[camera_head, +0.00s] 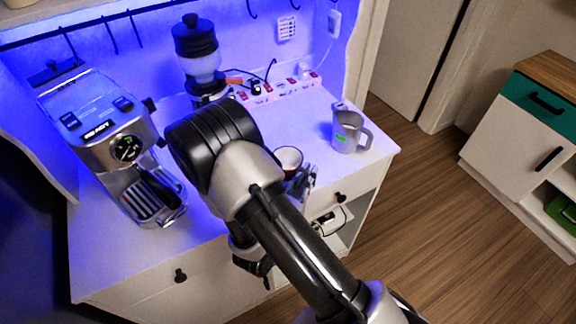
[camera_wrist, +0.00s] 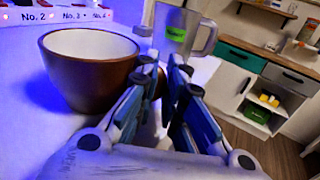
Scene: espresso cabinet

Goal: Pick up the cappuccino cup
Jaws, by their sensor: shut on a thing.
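The cappuccino cup (camera_wrist: 88,75), brown outside and white inside, stands upright in the left of the wrist view. In the head view the cup (camera_head: 289,156) shows only in part behind my arm. My gripper (camera_wrist: 166,72) is at the cup's right side, its blue-and-black fingers close together and shut on the cup, seemingly at its handle. The handle itself is hidden by the fingers. In the head view the fingers (camera_head: 303,182) show just below and right of the cup. I cannot tell whether the cup's base touches the counter.
A grey pitcher (camera_head: 347,132) stands behind and right of the cup, near the counter's right edge. An espresso machine (camera_head: 112,145) is at the left and a grinder (camera_head: 198,60) at the back. A power strip (camera_head: 285,90) runs along the wall. White counter (camera_head: 300,125) is clear between strip and cup.

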